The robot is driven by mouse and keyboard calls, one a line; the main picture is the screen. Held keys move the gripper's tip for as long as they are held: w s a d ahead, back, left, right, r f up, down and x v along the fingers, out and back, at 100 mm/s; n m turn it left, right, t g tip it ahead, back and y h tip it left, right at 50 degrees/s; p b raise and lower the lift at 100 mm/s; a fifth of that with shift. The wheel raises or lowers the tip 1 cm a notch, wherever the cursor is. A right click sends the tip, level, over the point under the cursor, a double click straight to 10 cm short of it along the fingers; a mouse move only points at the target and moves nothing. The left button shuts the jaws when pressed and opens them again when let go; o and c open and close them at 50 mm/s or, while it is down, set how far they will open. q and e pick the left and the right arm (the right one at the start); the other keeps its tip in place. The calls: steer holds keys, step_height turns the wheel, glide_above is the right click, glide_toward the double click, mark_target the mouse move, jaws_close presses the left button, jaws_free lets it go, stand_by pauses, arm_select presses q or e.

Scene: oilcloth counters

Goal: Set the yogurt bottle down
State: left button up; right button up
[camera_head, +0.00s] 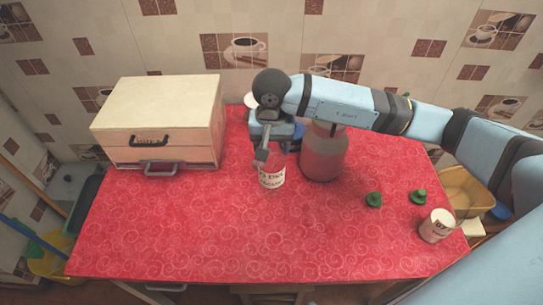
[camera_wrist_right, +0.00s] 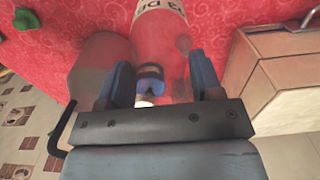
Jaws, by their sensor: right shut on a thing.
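The yogurt bottle (camera_head: 271,179) is a clear, pale bottle with a white lettered label, upright near the middle of the red counter (camera_head: 215,225). My right gripper (camera_head: 268,148) reaches down over it from above and is shut on its upper part. In the right wrist view the bottle (camera_wrist_right: 160,35) lies between the two blue fingers of the right gripper (camera_wrist_right: 165,82). My left gripper is not in view.
A cream drawer box (camera_head: 160,115) stands at the left. Two green knob-like pieces (camera_head: 373,199) (camera_head: 418,196) and a white cup (camera_head: 437,226) lie to the right. The front of the counter is clear.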

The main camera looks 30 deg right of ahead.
steer(key=shift+f, duration=2.3)
steer(key=shift+f, duration=0.15)
steer(key=o, duration=1.4)
steer(key=shift+o, duration=0.2)
